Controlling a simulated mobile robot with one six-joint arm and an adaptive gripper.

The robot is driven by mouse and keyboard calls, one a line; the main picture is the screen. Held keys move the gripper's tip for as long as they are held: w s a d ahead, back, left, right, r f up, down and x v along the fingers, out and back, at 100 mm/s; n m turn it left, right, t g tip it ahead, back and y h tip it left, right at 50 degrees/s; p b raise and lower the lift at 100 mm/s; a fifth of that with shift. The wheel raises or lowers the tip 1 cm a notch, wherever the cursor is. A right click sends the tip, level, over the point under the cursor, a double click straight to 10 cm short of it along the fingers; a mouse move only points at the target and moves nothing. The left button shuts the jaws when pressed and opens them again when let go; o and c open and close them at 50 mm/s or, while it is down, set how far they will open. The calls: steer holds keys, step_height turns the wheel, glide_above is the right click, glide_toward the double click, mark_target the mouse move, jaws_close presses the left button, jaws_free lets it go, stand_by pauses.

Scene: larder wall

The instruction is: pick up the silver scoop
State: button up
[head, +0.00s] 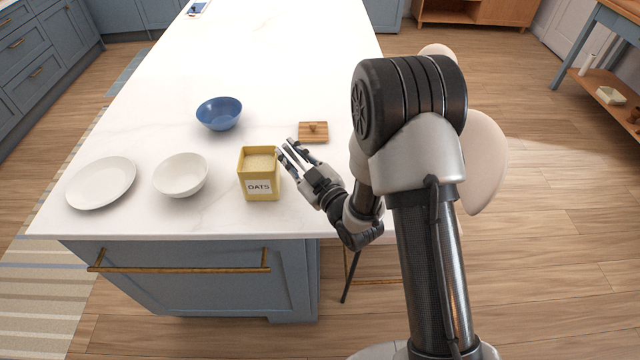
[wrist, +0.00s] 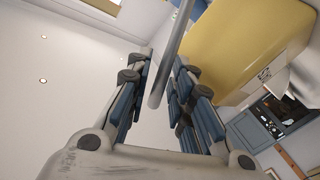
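The silver scoop shows in the wrist view as a slim grey handle (wrist: 172,52) running between my fingers. Its bowl is hidden, so I cannot see how it sits in the oats. The yellow oats canister (head: 259,188) stands open near the island's front edge, filled with pale oats; its yellow side (wrist: 235,40) fills the wrist view's upper right. My gripper (head: 290,150) is at the canister's upper right side. In the wrist view my gripper (wrist: 160,68) has its fingers apart, one either side of the handle, with small gaps showing.
A wooden lid (head: 313,131) with a knob lies just behind my gripper on the white island (head: 270,70). A white bowl (head: 181,176), a white plate (head: 101,183) and a blue bowl (head: 219,113) stand to the left. The island's far part is mostly clear.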

jaws_close()
